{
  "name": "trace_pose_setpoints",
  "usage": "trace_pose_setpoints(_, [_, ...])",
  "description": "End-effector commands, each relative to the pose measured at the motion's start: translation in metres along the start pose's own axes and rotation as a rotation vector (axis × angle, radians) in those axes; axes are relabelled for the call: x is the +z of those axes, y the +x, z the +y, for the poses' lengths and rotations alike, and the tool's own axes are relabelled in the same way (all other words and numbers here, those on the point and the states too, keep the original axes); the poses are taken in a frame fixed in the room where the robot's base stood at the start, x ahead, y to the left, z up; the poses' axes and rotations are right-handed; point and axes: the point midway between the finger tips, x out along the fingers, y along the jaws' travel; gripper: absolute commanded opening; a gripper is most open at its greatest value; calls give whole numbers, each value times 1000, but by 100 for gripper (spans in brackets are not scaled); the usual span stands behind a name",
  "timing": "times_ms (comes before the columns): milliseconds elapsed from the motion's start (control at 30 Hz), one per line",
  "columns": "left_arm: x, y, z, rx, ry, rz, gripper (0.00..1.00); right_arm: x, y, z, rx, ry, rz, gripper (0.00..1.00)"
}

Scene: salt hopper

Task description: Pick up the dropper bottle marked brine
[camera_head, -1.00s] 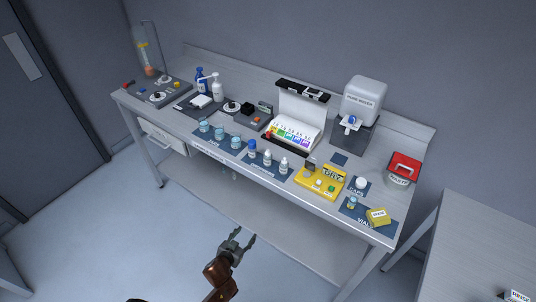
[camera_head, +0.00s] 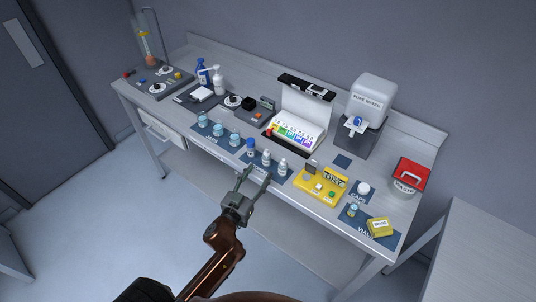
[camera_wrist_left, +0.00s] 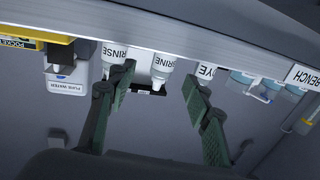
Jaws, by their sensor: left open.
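The brine bottle (camera_head: 266,157) is a small white dropper bottle standing upright in the middle of a row of three at the bench's front edge. Its BRINE label shows upside down in the left wrist view (camera_wrist_left: 163,63), partly cut by the bench edge. The dye bottle (camera_head: 251,147), with a blue top, stands to its left and the rinse bottle (camera_head: 283,167) to its right. My left gripper (camera_head: 255,172) is open and empty in front of the bench edge, fingers pointing at the row. In the wrist view the brine bottle appears between its fingertips (camera_wrist_left: 158,76), apart from them.
A white colour-chart box (camera_head: 297,130) and a water dispenser (camera_head: 367,115) stand behind. The bench's front edge (camera_wrist_left: 230,45) lies close to my gripper.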

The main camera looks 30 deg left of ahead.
Motion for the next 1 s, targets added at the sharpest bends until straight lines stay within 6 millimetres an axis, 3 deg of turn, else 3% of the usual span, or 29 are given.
trace_pose_setpoints(100, [-1,7,-1,-2,1,1,46,-19,1,1,1,-5,23,67])
trace_pose_setpoints(167, [-1,12,-4,-5,1,2,46,-20,2,1,1,-6,24,67])
trace_pose_setpoints(267, [-1,21,-8,-13,2,1,46,-11,2,0,0,-4,13,67])
trace_pose_setpoints(433, [-6,39,-14,-18,5,2,46,22,2,-2,-2,4,-28,67])
trace_pose_setpoints(567, [-7,58,-16,-17,2,1,46,32,3,-2,-1,5,-41,67])
trace_pose_setpoints(700, [-7,71,-15,-17,2,-1,46,25,5,0,0,3,-32,67])
trace_pose_setpoints(1000, [-7,74,-14,-14,0,-1,43,-1,6,3,3,-2,1,67])
